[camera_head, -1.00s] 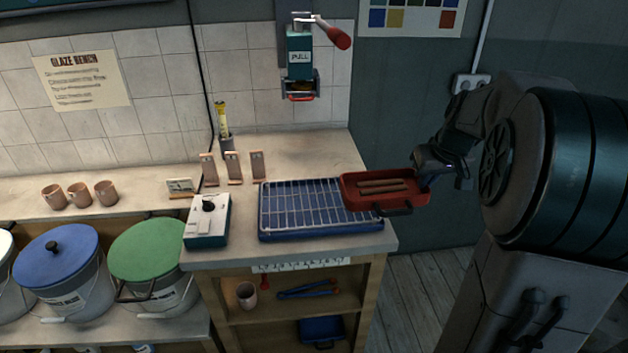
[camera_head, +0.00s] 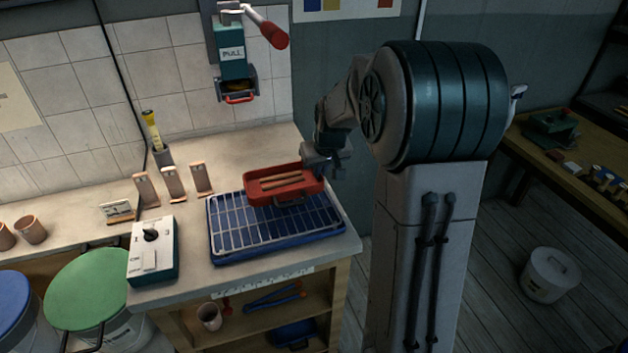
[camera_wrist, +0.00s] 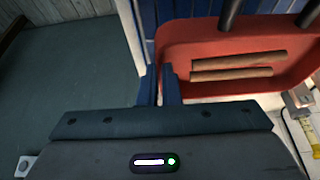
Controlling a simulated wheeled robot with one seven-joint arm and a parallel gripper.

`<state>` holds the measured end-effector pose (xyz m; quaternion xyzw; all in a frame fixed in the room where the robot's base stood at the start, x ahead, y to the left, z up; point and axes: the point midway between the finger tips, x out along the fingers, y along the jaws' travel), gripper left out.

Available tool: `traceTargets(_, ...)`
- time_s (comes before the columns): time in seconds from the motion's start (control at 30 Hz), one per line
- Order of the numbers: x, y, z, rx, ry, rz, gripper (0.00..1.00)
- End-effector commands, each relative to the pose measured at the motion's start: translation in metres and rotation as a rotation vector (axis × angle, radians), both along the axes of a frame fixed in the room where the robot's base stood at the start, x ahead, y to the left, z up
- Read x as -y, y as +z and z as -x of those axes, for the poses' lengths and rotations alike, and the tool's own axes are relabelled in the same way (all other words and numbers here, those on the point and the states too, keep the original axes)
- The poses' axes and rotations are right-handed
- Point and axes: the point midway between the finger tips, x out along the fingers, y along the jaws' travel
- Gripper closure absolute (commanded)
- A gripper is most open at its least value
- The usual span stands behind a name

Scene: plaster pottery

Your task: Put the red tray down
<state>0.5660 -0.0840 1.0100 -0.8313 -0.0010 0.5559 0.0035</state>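The red tray (camera_head: 304,184) is a shallow rectangular pan with dark handles, carrying a few brown sticks (camera_head: 275,181). In the head view it is over the blue wire rack (camera_head: 222,236) on the bench; whether it touches the rack is hard to tell. My gripper (camera_head: 322,166) is at the tray's right end. In the wrist view the gripper (camera_wrist: 160,88) has its two blue fingers close together at the near edge of the red tray (camera_wrist: 205,35), and they appear shut on its rim. The rack's front and right parts are bare.
A white and green box with a black knob (camera_head: 152,248) stands left of the rack. A wall dispenser marked PULL (camera_head: 234,62) hangs above. The bench's front edge is close to the rack.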

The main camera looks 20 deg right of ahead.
Motion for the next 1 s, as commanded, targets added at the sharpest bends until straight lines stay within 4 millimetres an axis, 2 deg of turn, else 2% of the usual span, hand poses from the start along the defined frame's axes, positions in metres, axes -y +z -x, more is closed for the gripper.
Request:
traceTargets(0.17, -0.010, -0.009, -0.006, 0.000, 0.000, -0.001, 1.00)
traceTargets(0.43, -0.010, -0.044, -0.005, -0.001, 0.001, -0.001, 1.00)
traceTargets(0.83, -0.010, -0.051, -0.006, 0.001, 0.002, 0.000, 1.00)
traceTargets(0.9, -0.010, -0.049, -0.006, 0.001, 0.002, 0.000, 0.77)
traceTargets(1.0, -0.010, -0.049, -0.005, 0.001, 0.002, 0.000, 0.74)
